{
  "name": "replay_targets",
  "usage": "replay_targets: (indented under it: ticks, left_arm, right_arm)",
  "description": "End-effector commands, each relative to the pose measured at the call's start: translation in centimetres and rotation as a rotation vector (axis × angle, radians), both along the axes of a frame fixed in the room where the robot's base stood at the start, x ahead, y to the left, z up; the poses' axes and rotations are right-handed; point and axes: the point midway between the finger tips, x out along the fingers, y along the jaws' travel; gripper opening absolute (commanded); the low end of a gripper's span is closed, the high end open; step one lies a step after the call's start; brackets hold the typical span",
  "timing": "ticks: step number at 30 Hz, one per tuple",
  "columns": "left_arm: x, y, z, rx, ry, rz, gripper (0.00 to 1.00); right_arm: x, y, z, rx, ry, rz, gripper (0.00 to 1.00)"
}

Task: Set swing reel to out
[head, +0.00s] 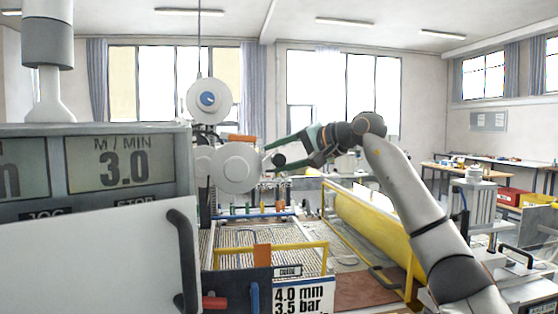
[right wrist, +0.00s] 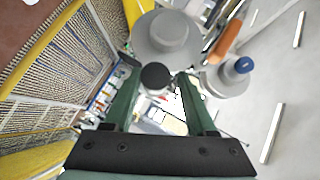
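A grey-white reel disc (head: 236,167) hangs beyond the display panel; it also shows in the right wrist view (right wrist: 166,40). A second reel with a blue centre (head: 208,99) is above it, and it shows at the right of the wrist view (right wrist: 226,78). A round black knob (right wrist: 155,76) lies between the fingertips in the wrist view, with gaps on both sides. My right gripper (head: 273,159) reaches left toward the lower reel, its fingers apart. I cannot tell which reel is the swing reel. My left gripper is out of view.
A display panel reading 3.0 M/MIN (head: 122,165) blocks the left. An orange bar (head: 241,138) sits between the reels. Below are a ribbed bed (head: 255,236), a yellow rail (head: 290,250) and a yellow roller (head: 368,222). Benches stand at the right.

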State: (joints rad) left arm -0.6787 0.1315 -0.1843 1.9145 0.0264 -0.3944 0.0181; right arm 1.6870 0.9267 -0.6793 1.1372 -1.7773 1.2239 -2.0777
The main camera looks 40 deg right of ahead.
Motion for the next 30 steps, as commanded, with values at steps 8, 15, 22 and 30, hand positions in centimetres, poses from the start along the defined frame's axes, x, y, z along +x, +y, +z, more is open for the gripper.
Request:
replay_targets:
  ticks: [8, 15, 22, 30]
  left_arm:
    - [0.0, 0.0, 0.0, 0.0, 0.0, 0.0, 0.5]
    - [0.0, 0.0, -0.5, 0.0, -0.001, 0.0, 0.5]
    - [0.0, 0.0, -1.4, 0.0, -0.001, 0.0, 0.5]
    - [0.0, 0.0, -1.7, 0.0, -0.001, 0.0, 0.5]
  right_arm:
    - [0.1, 0.2, -0.4, -0.002, 0.008, 0.004, 0.69]
    - [-1.4, -0.4, 0.0, -0.002, 0.006, 0.001, 0.69]
    - [-5.9, -1.7, 1.5, -0.002, 0.004, 0.001, 0.69]
    - [-10.2, -2.9, 3.1, -0.002, 0.004, 0.002, 0.69]
